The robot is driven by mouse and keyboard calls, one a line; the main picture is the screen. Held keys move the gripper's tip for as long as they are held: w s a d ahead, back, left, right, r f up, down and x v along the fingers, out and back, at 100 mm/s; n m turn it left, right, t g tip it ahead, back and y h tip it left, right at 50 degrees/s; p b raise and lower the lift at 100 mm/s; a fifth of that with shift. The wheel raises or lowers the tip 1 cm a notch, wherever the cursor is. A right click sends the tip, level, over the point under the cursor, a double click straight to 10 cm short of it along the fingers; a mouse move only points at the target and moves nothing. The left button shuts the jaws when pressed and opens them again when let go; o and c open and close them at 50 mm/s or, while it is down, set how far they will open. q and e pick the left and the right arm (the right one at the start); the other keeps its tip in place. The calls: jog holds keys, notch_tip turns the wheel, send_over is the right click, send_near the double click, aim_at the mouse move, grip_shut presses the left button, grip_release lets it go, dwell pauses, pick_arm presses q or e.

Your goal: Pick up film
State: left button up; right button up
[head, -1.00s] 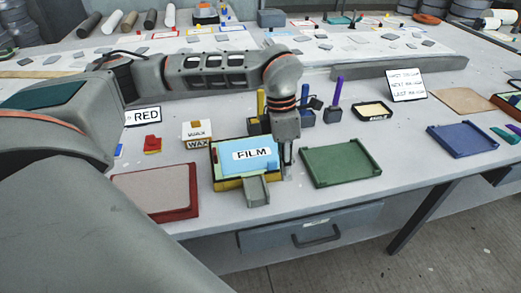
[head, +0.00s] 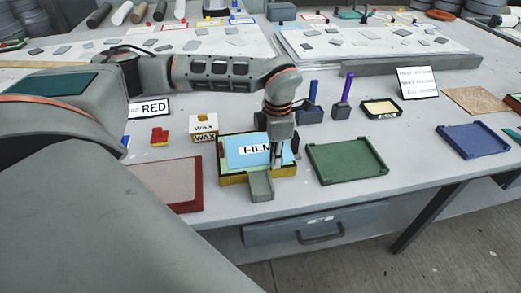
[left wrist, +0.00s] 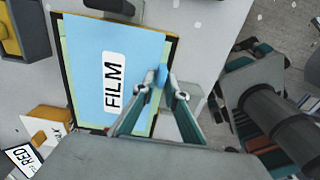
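The film (head: 246,146) is a light blue sheet with a white FILM label. It lies flat in a yellow-edged tray (head: 232,180) near the table's front edge. It also shows in the left wrist view (left wrist: 88,45). My left gripper (head: 277,164) points down over the film's right side and covers the label's end. In the left wrist view its two fingertips (left wrist: 168,92) are apart, near a small blue tab (left wrist: 162,75) at the film's edge. I cannot tell whether they touch it. My right gripper is not clearly visible.
A green tray (head: 346,163) stands just right of the film tray, and a red-edged board (head: 168,184) lies to the left. Blue and purple-handled tools (head: 345,95) stand behind right. A grey piece (head: 261,186) juts from the film tray's front.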

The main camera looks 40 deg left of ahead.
pick_arm(q)
grip_shut()
notch_tip(320, 180, up, 20)
jog(key=shift+p, duration=0.35)
pick_arm(e)
jog(key=shift+r, duration=0.35)
pick_arm(q)
jog(key=shift+d+f, duration=0.1)
pick_arm(e)
jog(key=shift+w, duration=0.1)
dwell(1.2)
